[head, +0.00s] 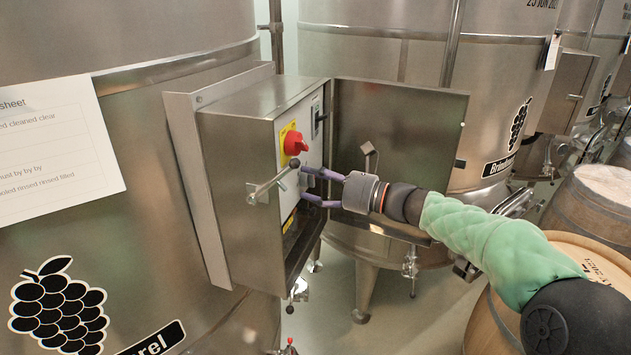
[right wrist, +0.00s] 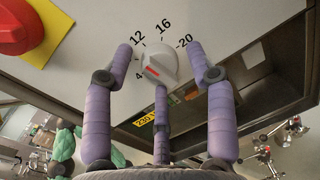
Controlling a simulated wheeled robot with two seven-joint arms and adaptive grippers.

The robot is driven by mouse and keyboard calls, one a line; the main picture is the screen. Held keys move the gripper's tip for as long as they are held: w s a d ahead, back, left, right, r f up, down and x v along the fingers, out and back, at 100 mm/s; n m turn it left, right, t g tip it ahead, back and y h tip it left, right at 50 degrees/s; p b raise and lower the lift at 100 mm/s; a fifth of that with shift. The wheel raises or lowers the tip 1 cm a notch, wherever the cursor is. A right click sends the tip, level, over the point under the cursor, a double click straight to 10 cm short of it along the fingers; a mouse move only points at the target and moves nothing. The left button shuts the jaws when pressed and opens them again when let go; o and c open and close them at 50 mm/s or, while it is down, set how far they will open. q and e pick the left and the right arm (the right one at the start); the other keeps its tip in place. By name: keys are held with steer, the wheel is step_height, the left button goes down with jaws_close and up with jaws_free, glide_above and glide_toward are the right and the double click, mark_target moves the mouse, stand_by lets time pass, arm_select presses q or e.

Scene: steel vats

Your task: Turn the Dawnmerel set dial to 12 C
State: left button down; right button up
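The set dial (right wrist: 162,64) is a pale knob on the control panel, seen in the right wrist view. Its red mark points left, near the 4; 12, 16 and 20 are printed around it, and a finger may hide another number. My right gripper (head: 305,184) reaches the panel of the steel control box (head: 237,165) on the near vat, whose label shows only "rel". In the right wrist view its purple fingers (right wrist: 160,62) are spread around the dial, with a third below, and appear apart from it. My left gripper is out of view.
A red switch (head: 295,143) on a yellow plate sits above the dial. The box's open door (head: 400,130) stands behind my right gripper, and a handle (head: 272,184) sticks out in front. Wooden barrels (head: 590,205) stand at right. Another vat (head: 380,60) stands behind.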

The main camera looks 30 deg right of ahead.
steer(key=c, duration=0.9)
steer(key=shift+o, duration=0.2)
steer(key=shift+r+m+p, duration=0.1)
steer(key=shift+m+p, duration=0.7)
steer(key=shift+p, duration=0.45)
steer(key=o, duration=1.1)
steer(key=shift+o, duration=0.2)
steer(key=v, duration=1.2)
